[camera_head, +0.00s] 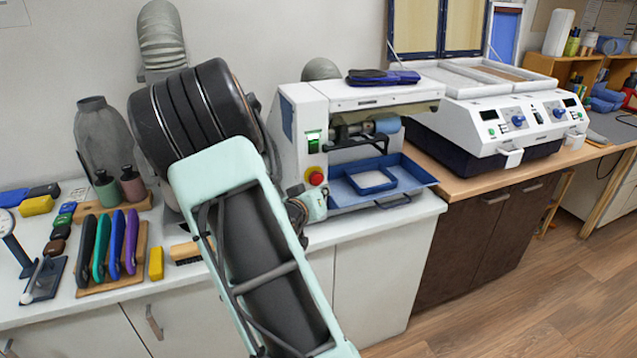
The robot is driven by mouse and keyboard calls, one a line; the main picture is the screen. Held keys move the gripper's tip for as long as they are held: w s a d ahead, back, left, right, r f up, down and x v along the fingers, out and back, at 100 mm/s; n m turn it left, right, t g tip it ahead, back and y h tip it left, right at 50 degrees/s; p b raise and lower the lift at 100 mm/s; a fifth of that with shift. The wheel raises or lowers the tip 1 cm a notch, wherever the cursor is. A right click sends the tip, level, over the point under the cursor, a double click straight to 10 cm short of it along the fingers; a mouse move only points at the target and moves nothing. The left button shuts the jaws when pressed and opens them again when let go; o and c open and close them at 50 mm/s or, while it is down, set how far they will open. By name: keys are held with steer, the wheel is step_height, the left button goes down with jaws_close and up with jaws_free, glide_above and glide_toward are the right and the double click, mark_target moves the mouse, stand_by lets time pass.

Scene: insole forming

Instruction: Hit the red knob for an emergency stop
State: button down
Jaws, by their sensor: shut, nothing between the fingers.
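The red knob (316,179) sits on a yellow plate on the lower left front of the white machine (290,130). A green-lit switch (313,141) is above it on the same panel. My gripper (312,204) shows small and partly hidden behind my arm, just below and slightly left of the red knob. It is shut with nothing in it. It appears close to the knob, but I cannot tell whether they touch. The knob is in plain view.
My arm covers the middle of the white counter (370,222). A blue tray (420,178) projects from the machine, right of the knob. Several coloured tools (115,243), a brush (186,252) and bottles (131,184) stand at left. A two-station white machine (500,125) is at right.

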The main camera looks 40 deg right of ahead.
steer(key=s, duration=0.2)
steer(key=s+a, duration=0.1)
steer(key=s, duration=0.1)
stand_by(0.8)
